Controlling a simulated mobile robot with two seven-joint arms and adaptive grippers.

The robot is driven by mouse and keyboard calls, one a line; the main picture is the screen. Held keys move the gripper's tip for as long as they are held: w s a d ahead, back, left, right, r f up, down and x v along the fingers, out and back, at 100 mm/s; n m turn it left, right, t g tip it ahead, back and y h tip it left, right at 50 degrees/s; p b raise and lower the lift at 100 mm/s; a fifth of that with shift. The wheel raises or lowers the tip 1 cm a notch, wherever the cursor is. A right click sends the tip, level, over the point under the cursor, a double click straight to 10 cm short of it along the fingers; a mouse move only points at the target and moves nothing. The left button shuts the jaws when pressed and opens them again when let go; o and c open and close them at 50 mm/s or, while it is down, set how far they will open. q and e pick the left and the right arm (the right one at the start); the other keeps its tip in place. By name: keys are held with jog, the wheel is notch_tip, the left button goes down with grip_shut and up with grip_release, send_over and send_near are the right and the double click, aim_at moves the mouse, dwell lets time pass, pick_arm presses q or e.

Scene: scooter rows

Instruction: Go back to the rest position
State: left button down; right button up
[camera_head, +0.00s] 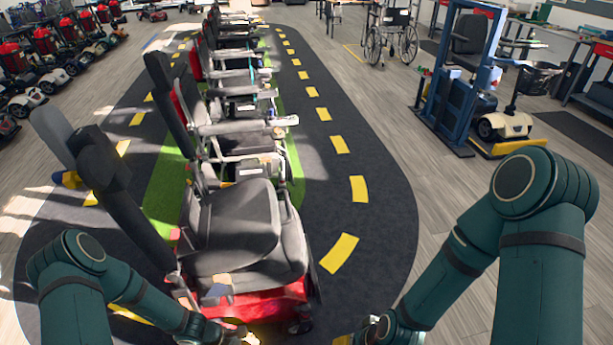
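My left arm comes in from the lower left, and its gripper end (238,337) is at the bottom edge, by the red base of the nearest scooter (245,235). My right arm comes in from the lower right, and its gripper end (362,336) is also at the bottom edge, over the dark track. The fingers of both grippers are cut off or too small to read. No held object shows in either. The nearest scooter has a black seat and stands in front of me; whether my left gripper touches it I cannot tell.
A row of several scooters (240,130) runs away behind the nearest one on a green strip (165,195). A blue lift frame (455,95) with a beige scooter (503,124) stands right. A wheelchair (391,35) is farther back. The dark track (375,240) right of the row is clear.

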pick_arm(q)
jog(key=s+d+r+m+y, duration=0.2)
jog(key=d+r+m, duration=0.1)
jog(key=r+m, duration=0.4)
jog(key=s+d+r+m+t+y, duration=0.1)
jog(key=s+d+r+m+y, duration=0.1)
jog(key=r+m, duration=0.5)
jog(key=shift+s+d+m, duration=0.4)
jog(key=shift+s+d, duration=0.05)
jog(key=shift+d, duration=0.25)
